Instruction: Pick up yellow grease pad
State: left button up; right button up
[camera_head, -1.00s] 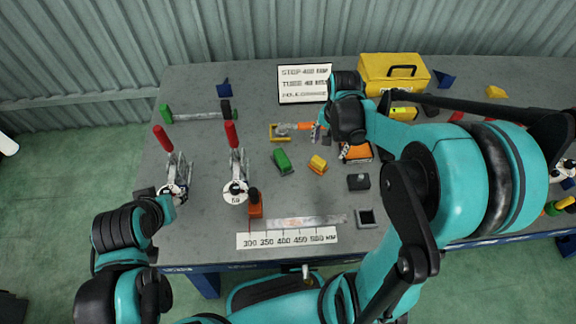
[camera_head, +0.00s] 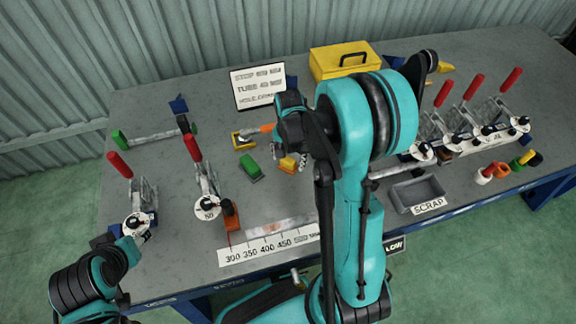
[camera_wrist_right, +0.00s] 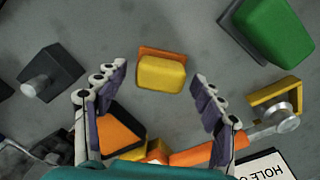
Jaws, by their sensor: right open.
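The yellow grease pad (camera_wrist_right: 162,73), a small yellow block on an orange base, lies on the grey bench between the two spread fingers of my right gripper (camera_wrist_right: 158,82) in the right wrist view. The fingers stand apart on either side and do not appear to touch it. In the head view the pad (camera_head: 288,165) sits just right of a green block (camera_head: 251,168), partly hidden by my right gripper (camera_head: 298,158). My left gripper (camera_head: 128,240) is at the lower left beside a toggle clamp; its fingers are not clear.
An orange-handled tool (camera_wrist_right: 205,155) and a yellow bracket (camera_wrist_right: 275,103) lie close by. A dark block with a peg (camera_wrist_right: 52,72) is at the left. Toggle clamps (camera_head: 208,190) and a grey scrap bin (camera_head: 418,190) stand on the bench.

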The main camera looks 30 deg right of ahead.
aim_at(289, 159)
jog(key=shift+r, duration=0.1)
jog(key=c, duration=1.3)
jog(key=shift+c, duration=0.2)
jog(key=shift+r, duration=0.1)
notch_tip(289, 159, up, 5)
jog(key=shift+s+f+p, duration=0.1)
jog(key=shift+f+p, duration=0.05)
jog(key=shift+p, duration=1.1)
jog(key=s+d+r+p, duration=0.3)
jog(key=s+d+r, duration=0.3)
jog(key=s+d, duration=0.2)
jog(key=shift+d, duration=0.1)
jog(key=shift+o, duration=1.4)
jog(key=shift+c, duration=0.3)
